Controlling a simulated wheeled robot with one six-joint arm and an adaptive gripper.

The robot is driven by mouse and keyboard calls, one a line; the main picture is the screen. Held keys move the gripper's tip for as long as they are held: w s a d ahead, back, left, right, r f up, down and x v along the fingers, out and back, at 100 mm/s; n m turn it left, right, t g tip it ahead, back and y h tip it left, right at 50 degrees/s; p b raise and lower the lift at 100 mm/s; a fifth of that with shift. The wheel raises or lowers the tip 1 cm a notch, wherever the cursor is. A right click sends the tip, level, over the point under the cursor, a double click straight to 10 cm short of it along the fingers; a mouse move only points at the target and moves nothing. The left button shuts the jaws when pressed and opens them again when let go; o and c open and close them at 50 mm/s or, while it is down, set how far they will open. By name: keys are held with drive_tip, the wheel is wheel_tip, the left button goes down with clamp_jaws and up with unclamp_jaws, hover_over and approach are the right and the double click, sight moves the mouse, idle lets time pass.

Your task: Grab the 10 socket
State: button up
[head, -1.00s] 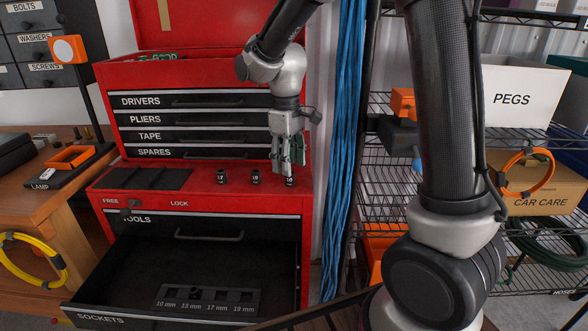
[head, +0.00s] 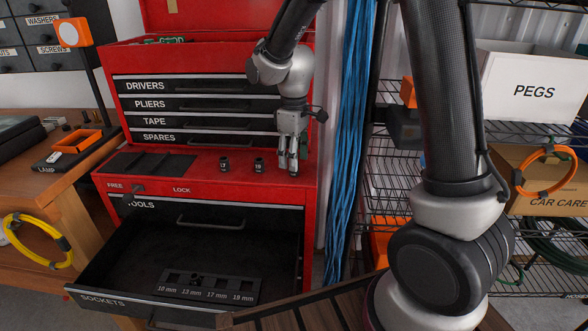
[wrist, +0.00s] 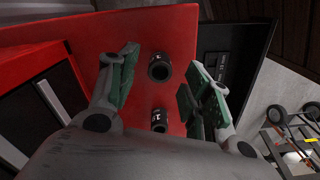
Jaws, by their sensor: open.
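Two small black sockets, a left one (head: 223,164) and a middle one (head: 258,165), stand upright on the red ledge of the tool chest in the head view; their numbers are hard to read. My gripper (head: 288,168) is open, pointing down over the right part of that ledge, and its fingers hide what is behind them. In the wrist view my gripper's green-padded fingers (wrist: 160,80) stand either side of a black socket (wrist: 159,68), apart from it. Another socket (wrist: 159,120) stands below it in that view. Their labels are only partly visible.
The open SOCKETS drawer (head: 110,300) holds a dark rack (head: 215,287) marked 10, 13, 17 and 19 mm, with a socket-like piece (head: 195,279) near its left. Blue cables (head: 348,130) hang to the right of the chest. Wire shelves with boxes stand further right.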

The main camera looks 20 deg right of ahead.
wheel_tip(320, 180, down, 3)
drive_tip(key=shift+r, duration=0.2)
clamp_jaws()
drive_tip(key=shift+r, duration=0.1)
